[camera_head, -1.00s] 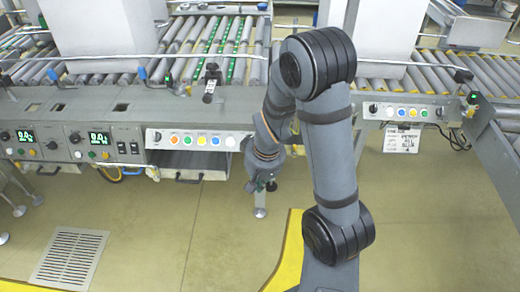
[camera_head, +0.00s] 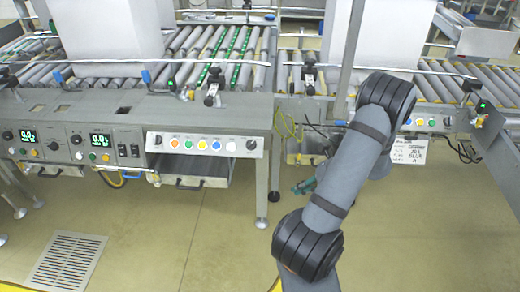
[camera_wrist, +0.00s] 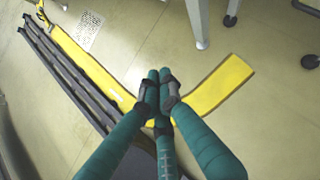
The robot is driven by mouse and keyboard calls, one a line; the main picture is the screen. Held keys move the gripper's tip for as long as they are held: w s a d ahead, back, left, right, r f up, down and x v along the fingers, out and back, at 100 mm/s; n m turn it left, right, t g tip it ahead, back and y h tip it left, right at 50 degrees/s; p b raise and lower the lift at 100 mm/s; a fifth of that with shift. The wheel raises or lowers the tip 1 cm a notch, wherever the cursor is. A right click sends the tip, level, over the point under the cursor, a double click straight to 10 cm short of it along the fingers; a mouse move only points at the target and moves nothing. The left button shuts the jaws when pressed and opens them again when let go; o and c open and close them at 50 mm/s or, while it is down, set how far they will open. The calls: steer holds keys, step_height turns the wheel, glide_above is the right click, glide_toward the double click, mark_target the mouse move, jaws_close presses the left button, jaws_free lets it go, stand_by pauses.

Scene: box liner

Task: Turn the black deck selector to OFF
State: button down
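Several black rotary knobs are in the head view; I cannot tell which is the deck selector. The middle button panel has a left black knob (camera_head: 157,140) and a right black knob (camera_head: 251,144). The right button panel has a dark knob (camera_head: 447,121) at its right end; my arm covers its left end. Knob markings are too small to read. My gripper (camera_head: 303,186) is below the deck, right of the middle panel and apart from the knobs. In the wrist view, its teal fingers (camera_wrist: 159,88) are drawn together with nothing between them, over the floor.
Roller conveyors (camera_head: 215,68) carry large pale boxes (camera_head: 108,32). A left control box (camera_head: 102,146) has a green display. A metal leg (camera_head: 261,190) stands left of my gripper. A printed sign (camera_head: 408,151) hangs under the right panel. The foreground floor is open.

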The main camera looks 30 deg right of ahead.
mark_target(251, 145)
steer(key=w+d+r+m+t, duration=0.1)
steer(key=w+r+m+t, duration=0.3)
steer(key=w+r, duration=0.3)
steer(key=b+x, duration=0.2)
steer(key=x, duration=0.8)
steer(key=shift+a, duration=0.15)
steer(key=shift+w+a+r, duration=0.2)
steer(key=shift+w+r, duration=0.15)
steer(key=shift+w, duration=0.2)
steer(key=shift+w+a+r, duration=0.15)
steer(key=shift+w+r, duration=0.2)
steer(key=shift+w, duration=0.2)
steer(key=shift+w+a+r, duration=0.25)
steer(key=shift+w+r, duration=0.15)
steer(key=shift+w, duration=0.3)
